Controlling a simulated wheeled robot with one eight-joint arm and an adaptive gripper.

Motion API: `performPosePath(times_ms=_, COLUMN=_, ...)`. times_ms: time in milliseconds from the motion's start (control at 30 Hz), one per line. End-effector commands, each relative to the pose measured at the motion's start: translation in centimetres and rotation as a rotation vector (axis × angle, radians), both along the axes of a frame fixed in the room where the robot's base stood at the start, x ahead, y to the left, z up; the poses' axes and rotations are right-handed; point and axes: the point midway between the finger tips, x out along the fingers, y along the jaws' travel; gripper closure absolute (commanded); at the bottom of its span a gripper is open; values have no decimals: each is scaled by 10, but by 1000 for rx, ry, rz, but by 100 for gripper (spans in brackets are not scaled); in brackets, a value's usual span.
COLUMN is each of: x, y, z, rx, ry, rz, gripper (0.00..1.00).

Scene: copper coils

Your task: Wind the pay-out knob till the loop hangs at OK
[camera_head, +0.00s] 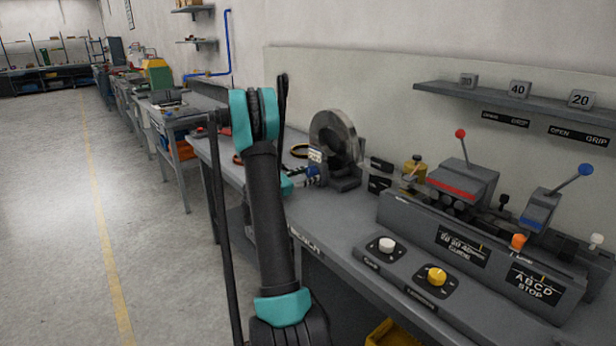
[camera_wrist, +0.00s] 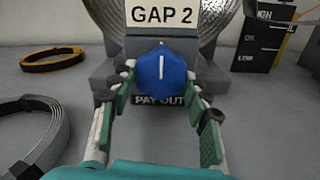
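The blue pay-out knob (camera_wrist: 162,72) has an upright white line on its face. It sits above the PAY OUT label (camera_wrist: 160,99) and below the GAP 2 plate (camera_wrist: 160,16). My gripper (camera_wrist: 162,80) has one finger on each side of the knob, and both fingertips seem to touch its sides. In the head view my gripper (camera_head: 298,181) is low in front of the coil stand, partly hidden by my arm. The stepped level marker (camera_wrist: 262,45) with HIGH and LOW lettering is at the upper right of the wrist view. The hanging loop is not clearly visible.
The metal coil (camera_head: 335,137) stands behind the knob. A yellow-black ring (camera_wrist: 53,59) and a grey strip coil (camera_wrist: 35,135) lie left of my gripper. The clamp unit with a red-knobbed lever (camera_head: 460,133), white knob (camera_head: 387,245) and yellow knob (camera_head: 437,274) stand to the right.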

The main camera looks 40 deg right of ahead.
Motion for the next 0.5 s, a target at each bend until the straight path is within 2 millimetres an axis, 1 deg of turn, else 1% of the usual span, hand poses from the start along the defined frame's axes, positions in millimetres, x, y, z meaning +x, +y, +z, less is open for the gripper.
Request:
performPosePath(times_ms=33, x=0, y=0, z=0, rx=0, ry=0, rz=0, gripper=64)
performPosePath(times_ms=167, x=0, y=0, z=0, rx=0, ry=0, rz=0, gripper=80)
performPosePath(times_ms=200, x=0, y=0, z=0, rx=0, ry=0, rz=0, gripper=82)
performPosePath(times_ms=500, x=0, y=0, z=0, rx=4, ry=-46, rz=0, gripper=82)
